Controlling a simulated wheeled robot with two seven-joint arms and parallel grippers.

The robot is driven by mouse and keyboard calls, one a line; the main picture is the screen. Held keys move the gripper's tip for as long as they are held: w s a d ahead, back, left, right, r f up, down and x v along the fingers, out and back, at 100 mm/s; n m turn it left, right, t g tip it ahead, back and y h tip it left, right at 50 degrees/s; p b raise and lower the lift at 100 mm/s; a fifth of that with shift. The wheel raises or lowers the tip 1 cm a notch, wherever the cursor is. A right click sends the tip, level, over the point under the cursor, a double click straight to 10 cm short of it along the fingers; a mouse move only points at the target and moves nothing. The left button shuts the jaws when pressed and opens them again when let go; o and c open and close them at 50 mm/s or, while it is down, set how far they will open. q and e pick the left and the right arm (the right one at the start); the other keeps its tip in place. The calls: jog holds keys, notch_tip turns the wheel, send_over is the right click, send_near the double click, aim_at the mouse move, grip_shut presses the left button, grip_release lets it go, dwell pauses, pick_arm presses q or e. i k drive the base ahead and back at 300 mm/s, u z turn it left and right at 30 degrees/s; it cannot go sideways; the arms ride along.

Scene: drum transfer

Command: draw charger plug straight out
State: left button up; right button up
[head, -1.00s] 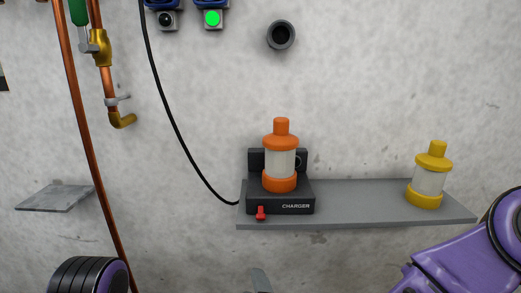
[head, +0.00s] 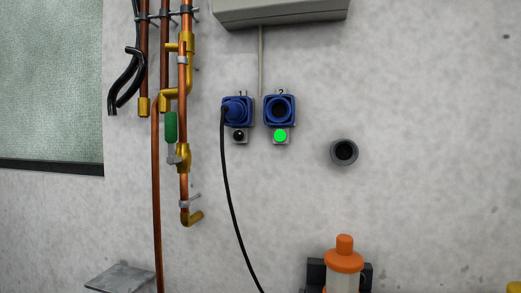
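The charger plug (head: 233,112) is blue with a black cable (head: 230,190) hanging from it. It sits in the left wall socket, marked 1 (head: 247,101); the lamp below that socket (head: 238,136) is dark. Socket 2 (head: 280,109), just right of it, is empty, and its lamp (head: 280,136) glows green. The cable runs down and right out of the bottom of the view. An orange-capped lantern (head: 344,262) stands at the bottom against a dark charger back (head: 316,273); the rest is cut off. Neither gripper is in view.
Copper pipes with brass fittings (head: 184,158) and a green-handled valve (head: 170,127) run down the wall left of the sockets. A grey box (head: 280,10) is above. A round dark wall port (head: 344,152) is at right. A small grey shelf (head: 122,279) is lower left.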

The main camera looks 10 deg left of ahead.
aim_at(234, 111)
jog(key=z, duration=2.4)
jog(key=i, duration=0.7)
jog(key=u, duration=3.05)
